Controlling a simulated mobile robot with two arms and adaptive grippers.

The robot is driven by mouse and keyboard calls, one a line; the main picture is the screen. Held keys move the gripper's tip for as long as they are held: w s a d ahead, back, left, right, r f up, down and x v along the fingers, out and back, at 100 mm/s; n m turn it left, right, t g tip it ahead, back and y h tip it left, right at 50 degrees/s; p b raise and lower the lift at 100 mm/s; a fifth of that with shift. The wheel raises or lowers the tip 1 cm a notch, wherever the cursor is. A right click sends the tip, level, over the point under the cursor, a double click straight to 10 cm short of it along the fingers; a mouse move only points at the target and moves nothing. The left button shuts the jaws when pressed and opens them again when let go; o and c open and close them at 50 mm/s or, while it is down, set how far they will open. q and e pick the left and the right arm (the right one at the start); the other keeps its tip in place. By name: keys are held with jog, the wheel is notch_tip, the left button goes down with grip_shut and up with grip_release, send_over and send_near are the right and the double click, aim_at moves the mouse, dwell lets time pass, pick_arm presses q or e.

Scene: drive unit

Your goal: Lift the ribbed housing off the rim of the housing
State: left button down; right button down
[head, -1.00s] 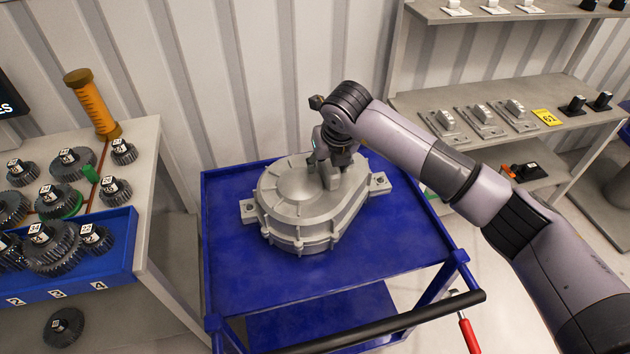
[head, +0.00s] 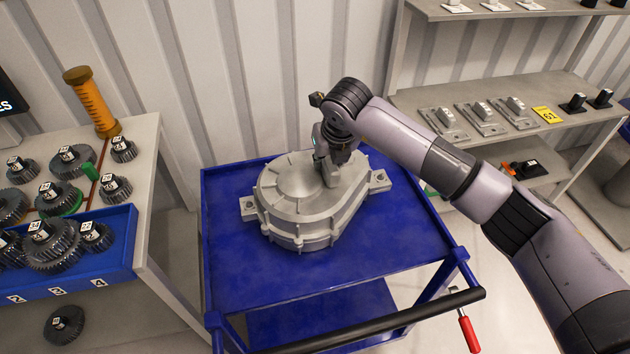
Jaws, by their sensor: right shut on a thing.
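The grey ribbed housing (head: 292,182) sits on top of the lower housing (head: 300,240), whose rim and side lugs show below it, on the blue cart. I cannot tell whether there is a gap between the two parts. My right gripper (head: 328,172) comes down from above and is shut on the raised block at the top right of the ribbed housing. Its fingertips are partly hidden by the wrist. My left gripper is not in view.
The blue cart (head: 235,275) has free room around the housing, with a black handle bar (head: 380,320) in front. A gear bench (head: 150,180) stands left. A shelf rack (head: 490,90) with metal parts stands right.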

dwell(0.3)
jog(key=shift+w+a+r, duration=0.1)
jog(key=shift+w+r, duration=0.05)
jog(key=shift+r, duration=0.3)
jog(key=shift+w, duration=0.1)
jog(key=shift+w+r, duration=0.1)
jog(key=shift+r, duration=0.35)
notch_tip(320, 180, up, 19)
jog(key=b, duration=0.4)
jog(key=shift+b, duration=0.4)
